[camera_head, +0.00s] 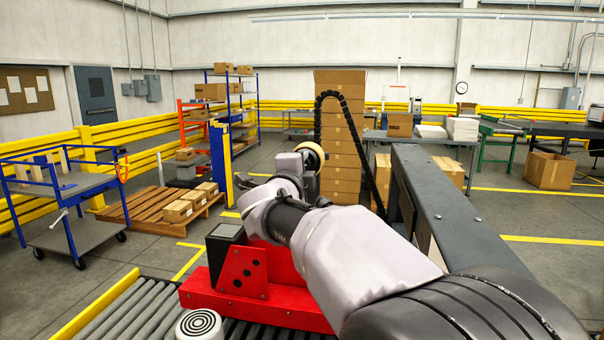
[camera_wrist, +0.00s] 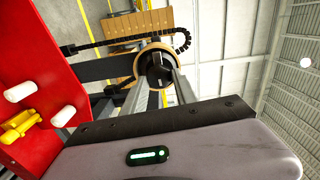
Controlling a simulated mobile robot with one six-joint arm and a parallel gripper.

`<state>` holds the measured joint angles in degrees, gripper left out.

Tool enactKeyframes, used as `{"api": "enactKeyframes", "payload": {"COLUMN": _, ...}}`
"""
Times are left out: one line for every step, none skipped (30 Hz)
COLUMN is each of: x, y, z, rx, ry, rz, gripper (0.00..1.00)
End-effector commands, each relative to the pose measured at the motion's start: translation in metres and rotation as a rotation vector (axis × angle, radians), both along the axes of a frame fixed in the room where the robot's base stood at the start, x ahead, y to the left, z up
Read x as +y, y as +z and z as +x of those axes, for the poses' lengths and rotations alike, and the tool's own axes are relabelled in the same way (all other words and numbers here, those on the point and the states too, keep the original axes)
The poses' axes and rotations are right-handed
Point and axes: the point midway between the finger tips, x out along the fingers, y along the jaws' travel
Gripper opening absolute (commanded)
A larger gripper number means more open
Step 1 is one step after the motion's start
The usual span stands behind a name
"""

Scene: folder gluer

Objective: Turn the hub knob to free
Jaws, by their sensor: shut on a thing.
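The hub knob (camera_wrist: 160,66) is dark and sits in the middle of a tan ring-shaped roll (camera_wrist: 141,65) in the wrist view. My gripper (camera_wrist: 163,78) reaches up to it with two grey fingers, and it is shut on the knob. The fingertips partly cover the knob, and its marking or setting cannot be read. In the head view the tan roll (camera_head: 312,151) shows beyond the end of my arm; the knob and fingertips are hidden there.
A red machine body (camera_head: 285,299) stands over a roller conveyor (camera_head: 103,315). In the wrist view the red panel (camera_wrist: 40,60) carries white knobs and a yellow handle (camera_wrist: 18,127) at left. A black cable chain (camera_head: 319,120) arches beside stacked cartons (camera_head: 342,115). A long grey beam (camera_head: 455,210) lies right.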

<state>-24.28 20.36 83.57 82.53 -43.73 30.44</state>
Motion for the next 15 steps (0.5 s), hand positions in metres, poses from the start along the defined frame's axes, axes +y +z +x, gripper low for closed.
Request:
{"api": "enactKeyframes", "payload": {"x": -0.0002, "y": -0.0021, "z": 0.0001, "rx": -0.002, "ry": 0.0, "rz": 0.017, "gripper": 0.0}}
{"api": "enactKeyframes", "payload": {"x": -0.0002, "y": -0.002, "z": 0.0001, "rx": -0.004, "ry": 0.0, "rz": 0.027, "gripper": 0.0}}
{"api": "enactKeyframes", "payload": {"x": -0.0001, "y": -0.0018, "z": 0.0001, "rx": -0.007, "ry": 0.0, "rz": 0.039, "gripper": 0.0}}
{"api": "enactKeyframes", "payload": {"x": -0.0001, "y": -0.0018, "z": 0.0001, "rx": -0.008, "ry": 0.0, "rz": 0.047, "gripper": 0.0}}
{"api": "enactKeyframes", "payload": {"x": -0.0001, "y": -0.0018, "z": 0.0001, "rx": -0.01, "ry": 0.0, "rz": 0.055, "gripper": 0.0}}
{"api": "enactKeyframes", "payload": {"x": -0.0001, "y": -0.0018, "z": 0.0001, "rx": -0.01, "ry": 0.0, "rz": 0.064, "gripper": 0.0}}
{"api": "enactKeyframes", "payload": {"x": -0.0002, "y": -0.0018, "z": 0.0001, "rx": -0.012, "ry": -0.001, "rz": 0.069, "gripper": 0.0}}
{"api": "enactKeyframes", "payload": {"x": -0.0001, "y": -0.0017, "z": 0.0001, "rx": -0.012, "ry": -0.001, "rz": 0.074, "gripper": 0.0}}
{"api": "enactKeyframes", "payload": {"x": -0.0001, "y": -0.0017, "z": 0.0001, "rx": -0.013, "ry": -0.001, "rz": 0.078, "gripper": 0.0}}
{"api": "enactKeyframes", "payload": {"x": -0.0001, "y": -0.0017, "z": 0.0001, "rx": -0.014, "ry": -0.001, "rz": 0.081, "gripper": 0.0}}
{"api": "enactKeyframes", "payload": {"x": -0.0001, "y": -0.0017, "z": 0.0001, "rx": -0.014, "ry": 0.0, "rz": 0.083, "gripper": 0.0}}
{"api": "enactKeyframes", "payload": {"x": -0.0001, "y": -0.0016, "z": 0.0001, "rx": -0.015, "ry": 0.0, "rz": 0.086, "gripper": 0.0}}
{"api": "enactKeyframes", "payload": {"x": -0.0001, "y": -0.0016, "z": 0.0001, "rx": -0.015, "ry": 0.0, "rz": 0.087, "gripper": 0.0}}
{"api": "enactKeyframes", "payload": {"x": -0.0001, "y": -0.0016, "z": 0.0001, "rx": -0.015, "ry": 0.0, "rz": 0.088, "gripper": 0.0}}
{"api": "enactKeyframes", "payload": {"x": -0.0001, "y": -0.0016, "z": 0.0001, "rx": -0.015, "ry": 0.0, "rz": 0.088, "gripper": 0.0}}
